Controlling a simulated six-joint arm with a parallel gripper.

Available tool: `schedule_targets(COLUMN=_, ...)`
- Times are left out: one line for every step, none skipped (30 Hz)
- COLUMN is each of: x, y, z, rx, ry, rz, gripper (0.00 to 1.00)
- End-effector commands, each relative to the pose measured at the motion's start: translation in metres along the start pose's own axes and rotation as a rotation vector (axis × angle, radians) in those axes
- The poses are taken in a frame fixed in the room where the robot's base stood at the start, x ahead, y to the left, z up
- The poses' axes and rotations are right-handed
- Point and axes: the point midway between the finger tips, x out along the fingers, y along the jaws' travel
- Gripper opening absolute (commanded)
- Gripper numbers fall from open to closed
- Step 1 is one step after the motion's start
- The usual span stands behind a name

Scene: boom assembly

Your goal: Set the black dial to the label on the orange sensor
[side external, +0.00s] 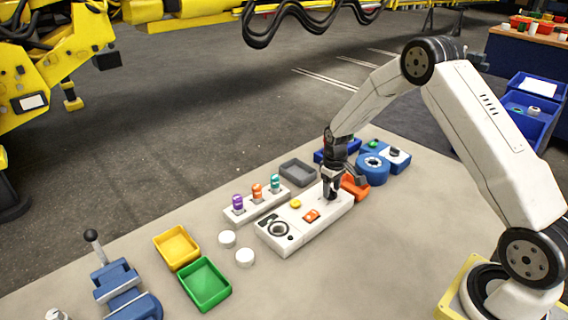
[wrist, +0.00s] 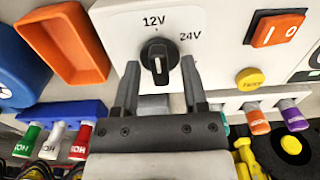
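The black dial (wrist: 155,53) sits on the white panel (side external: 290,232) in the wrist view, between a 12V mark above it and a 24V mark to its upper right. Its ridge stands nearly upright, with a white mark near the lower end. My gripper (wrist: 160,64) is open, one finger on each side of the dial, with gaps visible. In the side view my gripper (side external: 332,193) points down over the panel's right end and hides the dial. The orange sensor (side external: 257,192) stands in a white rack; it also shows in the wrist view (wrist: 258,122). Its label is too small to read.
On the panel are an orange rocker switch (wrist: 274,29) and a yellow button (wrist: 249,78). A purple sensor (side external: 238,202) and a teal sensor (side external: 275,183) flank the orange one. An orange tray (wrist: 65,43) lies beside the panel.

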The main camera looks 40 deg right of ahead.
Motion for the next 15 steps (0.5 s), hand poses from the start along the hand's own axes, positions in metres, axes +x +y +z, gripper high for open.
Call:
schedule_targets(x=-0.0001, y=0.0000, z=-0.0002, rx=0.001, ry=0.001, rz=0.000, gripper=0.59)
schedule_targets(x=-0.0001, y=0.0001, z=-0.0003, rx=0.001, ry=0.001, rz=0.000, gripper=0.59)
schedule_targets(x=-0.0001, y=0.0001, z=-0.0004, rx=0.001, ry=0.001, rz=0.000, gripper=0.59)
schedule_targets(x=-0.0001, y=0.0001, z=-0.0004, rx=0.002, ry=0.002, rz=0.000, gripper=0.59)
schedule_targets(x=-0.0001, y=0.0001, z=-0.0005, rx=0.002, ry=0.002, rz=0.000, gripper=0.59)
schedule_targets(x=-0.0001, y=0.0002, z=-0.0005, rx=0.002, ry=0.002, rz=0.000, gripper=0.59)
schedule_targets(x=-0.0002, y=0.0002, z=-0.0006, rx=0.002, ry=0.002, rz=0.000, gripper=0.59)
schedule_targets(x=-0.0002, y=0.0002, z=-0.0006, rx=0.002, ry=0.002, rz=0.000, gripper=0.59)
schedule_targets(x=-0.0005, y=0.0002, z=-0.0007, rx=0.002, ry=0.003, rz=0.000, gripper=0.59)
schedule_targets(x=-0.0009, y=0.0002, z=-0.0007, rx=0.002, ry=0.003, rz=0.000, gripper=0.59)
schedule_targets(x=-0.0015, y=0.0003, z=-0.0008, rx=0.003, ry=0.003, rz=0.001, gripper=0.59)
schedule_targets(x=-0.0027, y=0.0003, z=-0.0009, rx=0.003, ry=0.003, rz=0.001, gripper=0.59)
schedule_targets(x=-0.0038, y=0.0003, z=-0.0009, rx=0.003, ry=0.003, rz=0.001, gripper=0.59)
schedule_targets(x=-0.0052, y=0.0003, z=-0.0009, rx=0.003, ry=0.003, rz=0.001, gripper=0.59)
schedule_targets(x=-0.0075, y=0.0003, z=-0.0009, rx=0.003, ry=0.003, rz=0.001, gripper=0.59)
